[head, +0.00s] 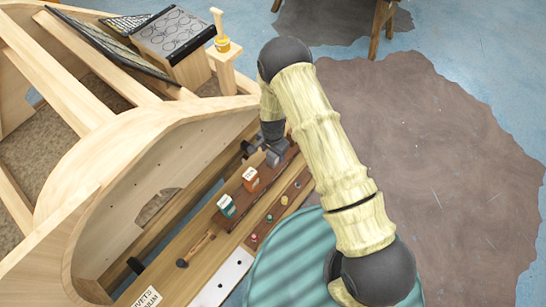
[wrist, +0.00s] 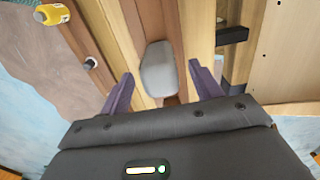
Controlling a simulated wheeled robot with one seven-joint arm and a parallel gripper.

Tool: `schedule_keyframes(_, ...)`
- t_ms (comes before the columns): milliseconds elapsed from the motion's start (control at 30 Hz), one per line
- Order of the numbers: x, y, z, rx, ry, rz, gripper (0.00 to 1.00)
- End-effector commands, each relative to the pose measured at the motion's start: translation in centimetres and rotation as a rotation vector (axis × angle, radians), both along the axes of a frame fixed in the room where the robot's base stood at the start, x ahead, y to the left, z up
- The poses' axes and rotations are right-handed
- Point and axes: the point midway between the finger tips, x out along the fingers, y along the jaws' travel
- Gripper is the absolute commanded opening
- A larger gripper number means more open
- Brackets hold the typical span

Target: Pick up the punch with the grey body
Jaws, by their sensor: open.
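A grey rounded body, which looks like the punch (wrist: 159,74), stands on the wooden bench in the wrist view. Its lower part is out of sight. My gripper (wrist: 161,68) is open, with one purple finger on each side of the grey body. Gaps show between the body and both fingers, so it is not gripped. In the head view my gripper (head: 272,150) is low over the far part of the bench, partly hidden by my arm. A small grey shape shows there, but I cannot tell punch from finger.
An orange-and-white box (head: 250,179) and a teal-and-white box (head: 226,206) stand nearer on the bench. A wooden-handled tool (head: 196,248) lies closer. The wooden bodyframe (head: 130,185) rises on the left. A yellow jar (head: 222,43) sits on a post behind.

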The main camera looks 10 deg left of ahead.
Motion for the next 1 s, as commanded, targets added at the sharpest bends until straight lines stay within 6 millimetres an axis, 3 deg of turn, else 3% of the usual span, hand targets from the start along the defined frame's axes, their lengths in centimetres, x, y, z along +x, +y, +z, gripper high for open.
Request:
schedule_keyframes(400, 0.04, -0.01, 0.03, 0.0, 0.0, -0.001, 0.64)
schedule_keyframes(700, 0.1, -0.14, 0.04, -0.001, -0.001, -0.003, 0.06)
schedule_keyframes(1000, 0.13, -0.07, 0.23, 0.001, -0.003, -0.002, 0.06)
